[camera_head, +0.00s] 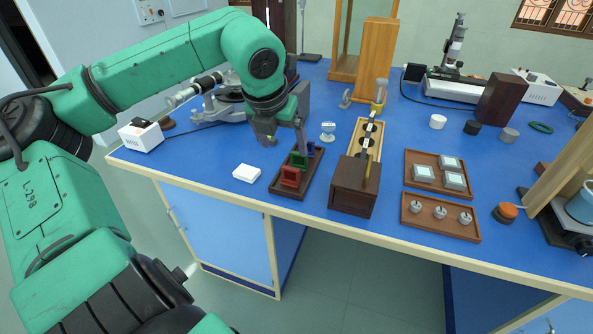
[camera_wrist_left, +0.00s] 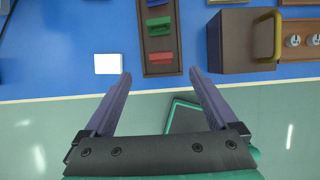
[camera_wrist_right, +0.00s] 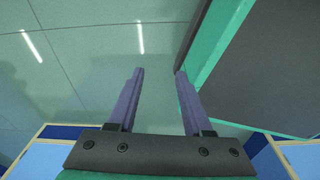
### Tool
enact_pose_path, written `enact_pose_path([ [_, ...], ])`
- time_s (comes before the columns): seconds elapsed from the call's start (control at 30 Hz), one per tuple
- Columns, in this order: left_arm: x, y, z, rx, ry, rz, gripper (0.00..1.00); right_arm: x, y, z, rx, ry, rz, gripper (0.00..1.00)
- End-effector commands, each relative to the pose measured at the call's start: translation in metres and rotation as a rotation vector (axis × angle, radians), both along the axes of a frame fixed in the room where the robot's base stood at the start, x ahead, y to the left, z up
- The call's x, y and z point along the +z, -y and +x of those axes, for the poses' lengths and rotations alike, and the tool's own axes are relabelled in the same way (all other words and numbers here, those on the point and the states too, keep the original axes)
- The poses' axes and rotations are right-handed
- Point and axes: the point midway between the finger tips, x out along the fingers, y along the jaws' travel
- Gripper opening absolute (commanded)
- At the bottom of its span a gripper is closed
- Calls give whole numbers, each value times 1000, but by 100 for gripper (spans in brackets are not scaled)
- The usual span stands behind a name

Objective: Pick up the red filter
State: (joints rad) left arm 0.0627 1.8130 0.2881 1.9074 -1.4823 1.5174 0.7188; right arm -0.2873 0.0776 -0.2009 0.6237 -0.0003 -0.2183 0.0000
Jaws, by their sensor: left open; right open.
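The red filter (camera_head: 291,177) stands at the near end of a brown wooden rack (camera_head: 284,191), with a green filter (camera_head: 299,160) and a blue filter (camera_head: 311,149) behind it. The left wrist view shows the red filter (camera_wrist_left: 161,57) just beyond my left fingertips and roughly centred between them. My left gripper (camera_head: 285,139) is open and empty, pointing down above the rack and apart from the filters. It also shows in the left wrist view (camera_wrist_left: 160,73). My right gripper (camera_wrist_right: 160,72) is open and empty over the floor, away from the bench; the head view does not show it.
A white block (camera_head: 247,173) lies left of the rack. A dark wooden box (camera_head: 354,187) with a brass handle stands to the right. Trays (camera_head: 440,217) lie farther right. The bench's front edge (camera_head: 300,210) runs close in front of the rack.

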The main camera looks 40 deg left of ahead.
Motion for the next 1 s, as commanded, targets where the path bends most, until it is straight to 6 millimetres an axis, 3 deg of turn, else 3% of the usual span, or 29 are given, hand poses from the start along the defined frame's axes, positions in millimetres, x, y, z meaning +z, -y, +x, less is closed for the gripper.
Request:
enact_pose_path([
  [0.1, -30, -4, 11, 0, -8, -3, 92, 2, 2, -25, -1, -40, -5, 50],
  [0.17, -42, -5, 16, 1, -6, -3, 92, 3, 3, -29, -1, -47, -6, 50],
  [0.53, -98, -11, 33, 0, -5, -2, 92, 12, 3, -5, 0, -7, -4, 50],
  [0.83, -106, -12, 38, 0, 1, -3, 92, 11, 3, -8, 0, -11, -5, 50],
  [1.0, -106, -12, 37, 0, 1, -3, 28, 11, 3, -11, 0, -17, -5, 50],
])
